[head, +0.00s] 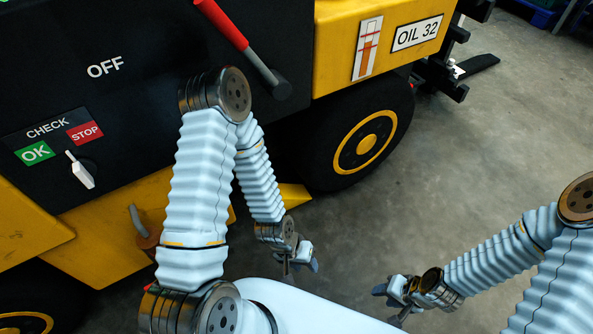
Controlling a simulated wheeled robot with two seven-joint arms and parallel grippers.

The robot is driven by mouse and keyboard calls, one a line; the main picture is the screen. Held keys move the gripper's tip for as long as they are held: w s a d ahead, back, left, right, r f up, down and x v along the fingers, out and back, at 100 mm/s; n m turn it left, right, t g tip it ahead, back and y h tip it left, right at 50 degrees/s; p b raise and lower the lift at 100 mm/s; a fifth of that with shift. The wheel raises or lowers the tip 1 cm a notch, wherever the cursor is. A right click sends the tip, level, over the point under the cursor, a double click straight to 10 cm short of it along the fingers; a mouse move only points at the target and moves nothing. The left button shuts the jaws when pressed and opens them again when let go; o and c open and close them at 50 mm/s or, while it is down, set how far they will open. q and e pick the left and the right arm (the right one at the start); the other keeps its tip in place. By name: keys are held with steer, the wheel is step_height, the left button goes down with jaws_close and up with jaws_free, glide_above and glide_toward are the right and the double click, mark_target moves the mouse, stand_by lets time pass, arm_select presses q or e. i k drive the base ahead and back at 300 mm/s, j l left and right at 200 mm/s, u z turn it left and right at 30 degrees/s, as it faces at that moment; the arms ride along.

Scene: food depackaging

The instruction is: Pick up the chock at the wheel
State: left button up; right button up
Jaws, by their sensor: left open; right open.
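A yellow wedge-shaped piece (295,194), which looks like the chock, lies on the floor by the black wheel with a yellow hub (365,145). My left forearm hides part of it. My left gripper (300,268) is open and empty, in front of and below the yellow piece in the picture, apart from it. My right gripper (388,304) is open and empty over the bare floor at the lower right, farther from the wheel.
The yellow and black vehicle fills the left and top, with a red-handled lever (240,45), a white selector knob (80,170) and an OIL 32 plate (417,33). A black fork-like part (475,66) stands at the back right. The grey floor (470,170) right of the wheel is clear.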

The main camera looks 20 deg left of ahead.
mark_target(293, 195)
steer(key=i+l+u, duration=0.25)
steer(key=l+u, duration=0.25)
steer(key=l, duration=0.2)
steer(key=l+u, duration=0.25)
steer(key=l, duration=0.15)
steer(key=i, duration=0.05)
